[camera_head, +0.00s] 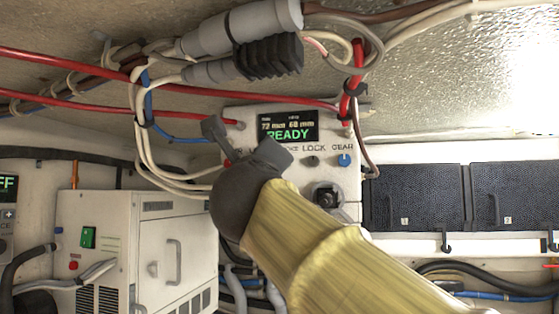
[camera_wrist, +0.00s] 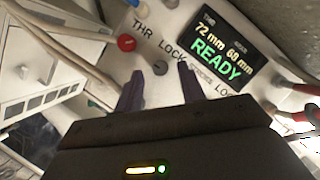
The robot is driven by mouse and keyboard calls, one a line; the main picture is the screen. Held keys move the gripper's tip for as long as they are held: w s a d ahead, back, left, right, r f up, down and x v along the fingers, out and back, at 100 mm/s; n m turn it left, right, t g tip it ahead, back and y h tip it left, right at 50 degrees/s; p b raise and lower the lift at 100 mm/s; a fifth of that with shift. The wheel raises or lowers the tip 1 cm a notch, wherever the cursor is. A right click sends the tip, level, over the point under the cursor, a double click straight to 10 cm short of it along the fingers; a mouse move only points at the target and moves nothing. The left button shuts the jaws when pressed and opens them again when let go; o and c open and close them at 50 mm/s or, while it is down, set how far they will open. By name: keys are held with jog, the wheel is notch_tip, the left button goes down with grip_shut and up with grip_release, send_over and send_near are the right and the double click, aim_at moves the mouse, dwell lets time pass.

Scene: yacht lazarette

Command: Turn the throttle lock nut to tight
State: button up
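I cannot tell how far the tips are from the panel. My gripper (camera_wrist: 160,75) is open and empty. In the head view my gripper (camera_head: 244,142) is in front of the left part of the panel (camera_head: 285,184) and hides the nut. The panel's screen (camera_head: 288,127) reads "72 mm 68 mm READY".
A red knob (camera_wrist: 126,43) is beside the nut. A dark knob (camera_head: 312,160) and a blue gear knob (camera_head: 344,160) sit farther right. Cables (camera_head: 150,150) hang left of the panel. A grey connector (camera_head: 240,27) is above. A white cabinet (camera_head: 150,250) stands lower left.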

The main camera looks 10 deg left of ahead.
jog(key=shift+w+a+r, duration=0.15)
jog(key=shift+w+r, duration=0.05)
jog(key=shift+w, duration=0.2)
jog(key=shift+c, duration=0.2)
grip_shut()
